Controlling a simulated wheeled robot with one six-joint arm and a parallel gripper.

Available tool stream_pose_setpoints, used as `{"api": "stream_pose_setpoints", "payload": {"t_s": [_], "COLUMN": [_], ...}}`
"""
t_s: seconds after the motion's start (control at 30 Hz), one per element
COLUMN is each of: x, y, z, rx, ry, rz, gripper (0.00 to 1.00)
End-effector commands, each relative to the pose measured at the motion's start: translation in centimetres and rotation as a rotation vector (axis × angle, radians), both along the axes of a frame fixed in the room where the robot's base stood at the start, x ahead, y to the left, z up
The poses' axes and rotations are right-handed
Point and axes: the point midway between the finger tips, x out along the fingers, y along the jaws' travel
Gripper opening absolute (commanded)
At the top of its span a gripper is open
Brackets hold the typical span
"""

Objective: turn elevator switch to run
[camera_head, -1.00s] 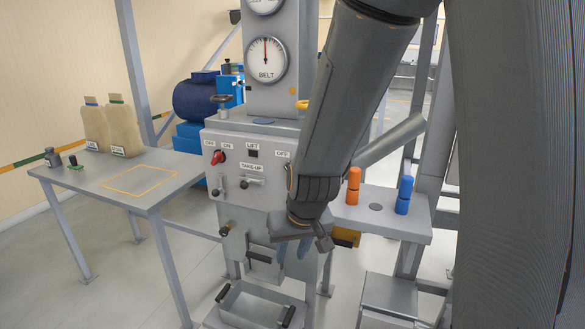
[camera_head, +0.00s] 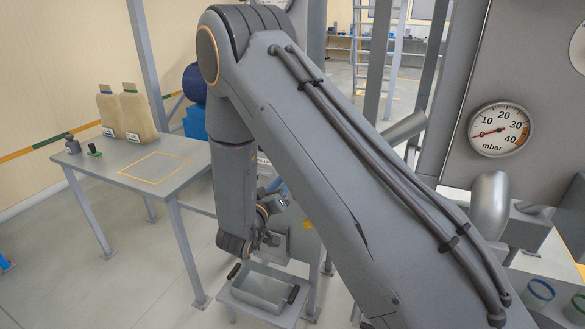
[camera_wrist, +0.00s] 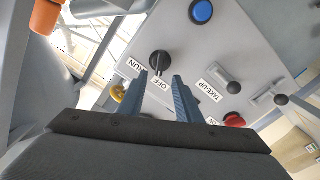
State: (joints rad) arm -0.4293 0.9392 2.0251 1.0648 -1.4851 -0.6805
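The black rotary switch (camera_wrist: 160,62) is on the grey control panel (camera_wrist: 215,62) in the wrist view, with an OFF label (camera_wrist: 160,84) and a RUN label (camera_wrist: 131,66) beside it. I cannot tell exactly where its pointer sits. My gripper (camera_wrist: 159,84) is open; its two blue-grey fingers are apart and empty, their tips just below the switch in the picture. I cannot tell the depth gap. In the head view my arm hides the switch and most of the panel.
The wrist view also shows a blue button (camera_wrist: 201,12), a take-up lever (camera_wrist: 228,82), a red knob (camera_wrist: 234,120) and an orange cylinder (camera_wrist: 47,15). In the head view, a table (camera_head: 125,185) with jugs stands left, and a mbar gauge (camera_head: 499,129) is at right.

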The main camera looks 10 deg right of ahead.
Motion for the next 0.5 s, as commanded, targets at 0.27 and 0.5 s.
{"api": "stream_pose_setpoints", "payload": {"t_s": [0.27,0.5], "x": [3.2,5.4], "y": [-2.4,-4.1], "z": [0.2,0.1], "rx": [0.001,0.002], "ry": [-0.001,-0.001], "rz": [-0.002,-0.001], "gripper": [0.31,0.31]}}
